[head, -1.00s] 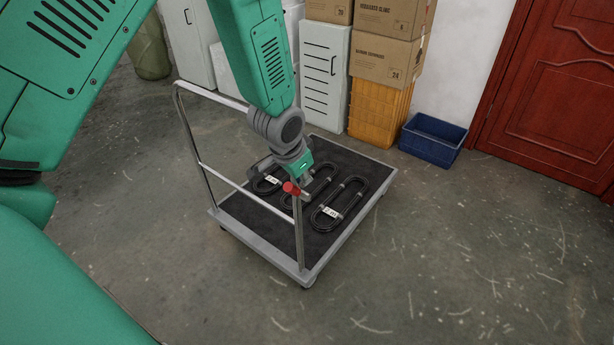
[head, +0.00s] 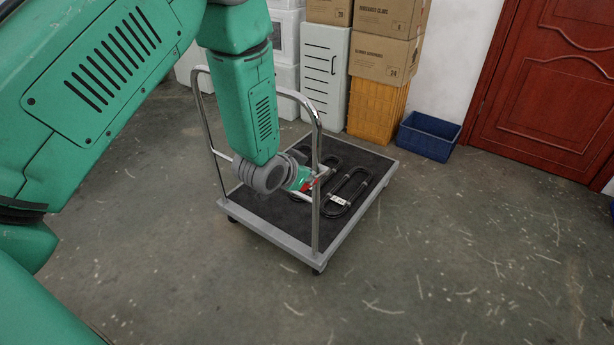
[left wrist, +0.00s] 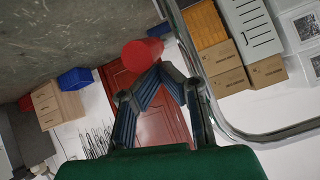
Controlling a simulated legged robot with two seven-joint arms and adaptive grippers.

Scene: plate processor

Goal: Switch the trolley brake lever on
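The trolley (head: 300,235) has a grey rim, a black deck and a tall metal push handle (head: 316,130). The red brake lever (head: 309,184) is small in the head view, at the handle's near post and partly hidden by my gripper. In the left wrist view its red end (left wrist: 143,54) lies just beyond my fingertips. My left gripper (head: 302,179) is beside the post, low over the deck. In the left wrist view the fingers (left wrist: 160,70) come together at their tips, with the red end against or just past them. I cannot tell whether they touch it. My right gripper is not in view.
Black looped items (head: 348,190) with white labels lie on the deck. Cardboard boxes (head: 385,55) on an orange crate (head: 377,108), white cabinets (head: 322,65) and a blue bin (head: 428,137) stand behind. A red door (head: 553,85) is at right. The floor in front and right is clear.

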